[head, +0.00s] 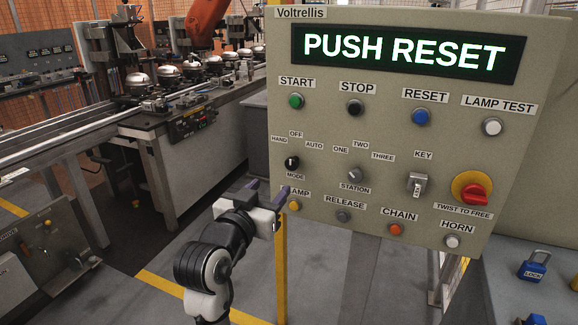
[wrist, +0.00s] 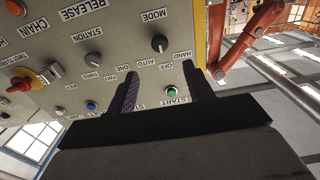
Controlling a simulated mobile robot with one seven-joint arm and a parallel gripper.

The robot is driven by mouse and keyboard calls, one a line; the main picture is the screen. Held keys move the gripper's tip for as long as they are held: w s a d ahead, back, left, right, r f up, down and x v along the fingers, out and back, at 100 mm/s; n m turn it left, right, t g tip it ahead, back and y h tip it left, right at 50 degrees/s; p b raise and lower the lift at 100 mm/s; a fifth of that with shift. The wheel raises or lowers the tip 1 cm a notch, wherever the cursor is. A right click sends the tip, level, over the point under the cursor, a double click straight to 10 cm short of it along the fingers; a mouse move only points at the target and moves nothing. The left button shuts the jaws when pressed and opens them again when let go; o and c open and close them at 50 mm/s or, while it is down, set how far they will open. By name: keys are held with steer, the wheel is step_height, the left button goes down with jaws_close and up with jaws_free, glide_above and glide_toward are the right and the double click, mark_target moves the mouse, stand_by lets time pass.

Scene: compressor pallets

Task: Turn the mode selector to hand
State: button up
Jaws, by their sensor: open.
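The mode selector (head: 292,162) is a small dark knob at the left of the grey control panel (head: 390,120), with HAND to its upper left, OFF above and AUTO to its upper right. Its exact pointer direction is too small to tell. My gripper (head: 268,188) is open and empty, below and left of the selector in the head view. In the wrist view the panel is upside down, and the mode selector (wrist: 159,44) appears beyond the two dark fingertips of my gripper (wrist: 160,70), roughly centred between them. The fingers appear apart from the knob.
The display (head: 403,52) reads PUSH RESET. The station knob (head: 354,174), key switch (head: 417,184), green start button (head: 296,101), amber lamp button (head: 295,206) and red emergency stop (head: 473,192) share the panel. A conveyor (head: 150,122) stands behind at left.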

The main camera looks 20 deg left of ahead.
mark_target(289, 164)
steer(key=w+p, duration=0.2)
steer(key=w, duration=0.9)
steer(key=shift+d+p, duration=0.2)
steer(key=shift+p, duration=0.1)
steer(key=c, duration=1)
steer(key=shift+o, duration=0.2)
steer(key=n+p, duration=0.3)
steer(key=n, duration=0.1)
steer(key=shift+r+n, duration=0.15)
steer(key=shift+n, duration=0.15)
steer(key=shift+a+n+p, duration=0.1)
steer(key=shift+n+p, duration=1.05)
steer(key=shift+n, duration=0.85)
steer(key=shift+f, duration=0.2)
